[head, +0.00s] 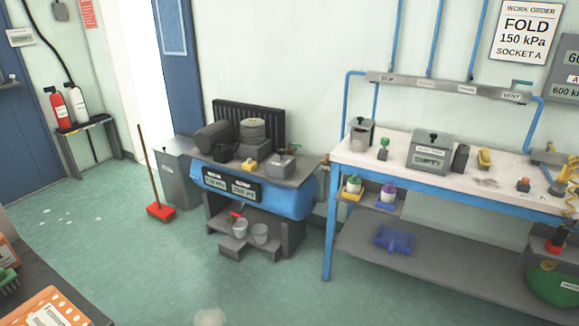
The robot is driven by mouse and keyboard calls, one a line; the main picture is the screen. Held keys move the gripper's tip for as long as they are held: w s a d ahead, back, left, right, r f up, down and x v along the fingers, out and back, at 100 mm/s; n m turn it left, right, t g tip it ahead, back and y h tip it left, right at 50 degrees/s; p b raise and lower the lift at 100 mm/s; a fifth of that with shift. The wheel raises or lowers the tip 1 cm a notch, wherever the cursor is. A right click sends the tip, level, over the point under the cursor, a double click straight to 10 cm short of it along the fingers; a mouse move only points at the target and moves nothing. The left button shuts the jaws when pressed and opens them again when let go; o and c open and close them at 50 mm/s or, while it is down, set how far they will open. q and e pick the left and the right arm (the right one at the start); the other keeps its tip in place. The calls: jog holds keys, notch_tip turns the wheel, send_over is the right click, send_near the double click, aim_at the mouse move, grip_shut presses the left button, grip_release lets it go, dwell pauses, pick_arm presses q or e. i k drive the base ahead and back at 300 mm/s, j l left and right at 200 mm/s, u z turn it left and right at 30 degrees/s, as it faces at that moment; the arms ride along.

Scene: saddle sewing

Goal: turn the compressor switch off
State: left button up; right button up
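The compressor stands against the back wall, left of centre, with a blue tank (291,203) under a dark top plate. A dark motor (214,137) and a ribbed grey cylinder (253,131) sit on the plate. A small grey box (281,165) with a dark knob and a green piece sits at the plate's right; it may be the switch, but its position is too small to tell. A small yellow part (250,166) is beside it. Two dark displays (231,186) are on the tank's front, their text unreadable. Neither gripper shows in the head view.
A broom (160,211) and a grey cabinet (181,176) stand to the left.

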aim_at(281, 151)
jog(key=i+j+z, duration=0.1)
jog(key=i, duration=0.75)
jog(key=i+j+z, duration=0.25)
jog(key=z, duration=0.2)
jog(key=i+j+z, duration=0.3)
jog(key=z, duration=0.2)
